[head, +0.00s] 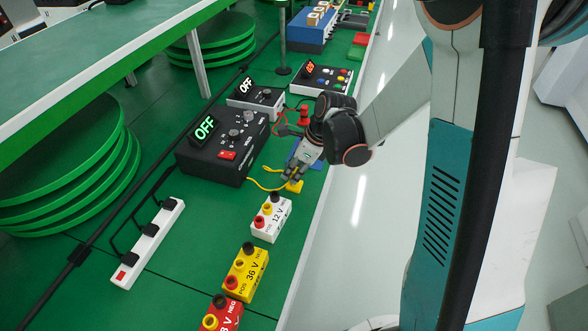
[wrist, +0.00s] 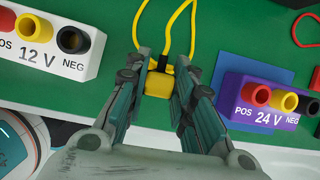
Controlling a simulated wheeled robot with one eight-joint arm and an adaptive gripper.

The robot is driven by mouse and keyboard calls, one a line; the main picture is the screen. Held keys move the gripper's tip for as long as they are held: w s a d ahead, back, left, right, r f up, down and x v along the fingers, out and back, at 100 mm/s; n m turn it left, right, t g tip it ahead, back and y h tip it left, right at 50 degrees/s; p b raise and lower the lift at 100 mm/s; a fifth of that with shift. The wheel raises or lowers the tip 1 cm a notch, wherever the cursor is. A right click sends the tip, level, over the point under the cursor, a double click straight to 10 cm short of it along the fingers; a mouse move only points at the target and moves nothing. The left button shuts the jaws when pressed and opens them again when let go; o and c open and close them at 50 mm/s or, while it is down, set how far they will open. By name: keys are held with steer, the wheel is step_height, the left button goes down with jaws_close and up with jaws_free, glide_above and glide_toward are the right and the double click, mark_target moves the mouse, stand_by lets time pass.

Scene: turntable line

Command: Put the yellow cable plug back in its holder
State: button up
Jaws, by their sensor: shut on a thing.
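My gripper (head: 291,174) points down over the green bench near its front edge. In the wrist view, its two fingers (wrist: 162,72) are shut on the yellow cable plug (wrist: 158,84), and a yellow cable (wrist: 180,22) loops away from it. In the head view, a yellow block (head: 294,187) shows just below the fingertips, and the cable (head: 262,185) runs left along the bench. The fingers hide part of the yellow pieces. I cannot tell plug from holder here, or whether the plug is seated.
A white 12 V box (head: 271,219) stands close by, with yellow 36 V (head: 245,274) and red (head: 221,315) boxes nearer. A purple 24 V box (wrist: 262,101) is on the wrist view's right. A black OFF unit (head: 222,145) stands to the left. A white power strip (head: 147,244) lies further left.

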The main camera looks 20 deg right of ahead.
stand_by(0.4)
steer(key=o, duration=1)
steer(key=shift+r, duration=0.1)
steer(key=shift+r+p, duration=2.7)
steer(key=shift+r, duration=0.95)
